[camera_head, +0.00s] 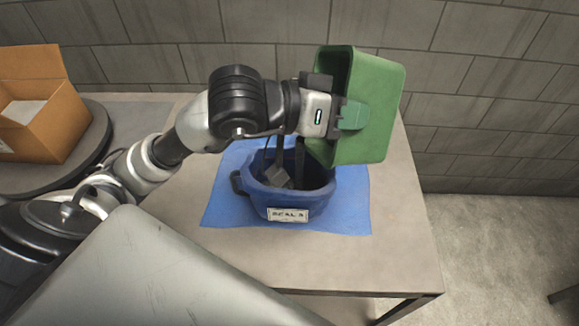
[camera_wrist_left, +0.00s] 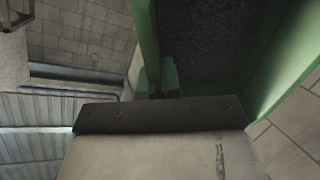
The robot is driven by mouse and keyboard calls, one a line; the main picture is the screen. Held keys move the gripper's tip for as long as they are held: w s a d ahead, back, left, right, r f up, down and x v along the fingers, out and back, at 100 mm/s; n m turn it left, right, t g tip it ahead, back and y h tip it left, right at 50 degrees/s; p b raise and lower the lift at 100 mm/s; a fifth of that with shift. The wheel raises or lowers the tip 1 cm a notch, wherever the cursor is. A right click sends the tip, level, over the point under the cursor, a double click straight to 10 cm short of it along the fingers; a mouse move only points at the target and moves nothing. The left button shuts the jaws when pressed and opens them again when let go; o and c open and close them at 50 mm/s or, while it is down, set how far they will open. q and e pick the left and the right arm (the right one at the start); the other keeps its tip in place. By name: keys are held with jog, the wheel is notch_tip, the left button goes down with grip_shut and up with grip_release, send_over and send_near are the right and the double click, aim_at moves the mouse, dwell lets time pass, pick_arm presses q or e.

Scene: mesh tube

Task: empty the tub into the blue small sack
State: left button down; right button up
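The green tub (camera_head: 372,110) is tipped on its side above the right part of the blue small sack (camera_head: 315,200). The sack stands open on a blue mat (camera_head: 350,215), with a white label on its front. A grey block (camera_head: 278,179) and dark strips show at its mouth. My left gripper (camera_head: 338,115) is shut on the tub's near wall. In the left wrist view, the green tub (camera_wrist_left: 146,40) frames a dark speckled surface; I cannot tell whether that is contents. The tub's opening is mostly hidden in the head view. My right gripper is not in view.
A grey table (camera_head: 400,255) carries the mat, with bare room at its right and front. An open cardboard box (camera_head: 62,125) stands on a dark round stand (camera_head: 95,150) at the left. A grey block wall (camera_head: 450,85) is close behind.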

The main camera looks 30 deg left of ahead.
pick_arm(q)
jog(key=shift+s+a+b, duration=0.2)
jog(key=shift+b, duration=0.2)
jog(key=shift+a+r+p, duration=0.1)
jog(key=shift+r+p, duration=0.05)
jog(key=shift+p, duration=0.15)
jog(key=shift+s+a+r+t+h+p, duration=0.1)
jog(key=shift+s+a+t+h+p, duration=0.2)
jog(key=shift+s+a+h+p, duration=0.2)
jog(key=shift+s+a+r+t+h+p, duration=0.3)
jog(key=shift+a+t+p, duration=0.15)
jog(key=shift+p, duration=1.35)
jog(key=shift+s+a+f+b, duration=0.1)
jog(key=shift+f+b, duration=0.1)
jog(key=shift+b, duration=0.1)
jog(key=shift+s+a+r+t+h, duration=0.15)
jog(key=shift+s+a+t+h, duration=0.6)
jog(key=shift+s+a+h, duration=0.25)
jog(key=shift+s+a+t+h+b, duration=0.5)
jog(key=shift+a+t+b, duration=0.1)
jog(key=shift+a+b, duration=0.25)
jog(key=shift+s+a+f+t+h+b, duration=0.2)
jog(key=shift+s+a+t+h+b, duration=0.15)
jog(key=shift+a+b, duration=0.2)
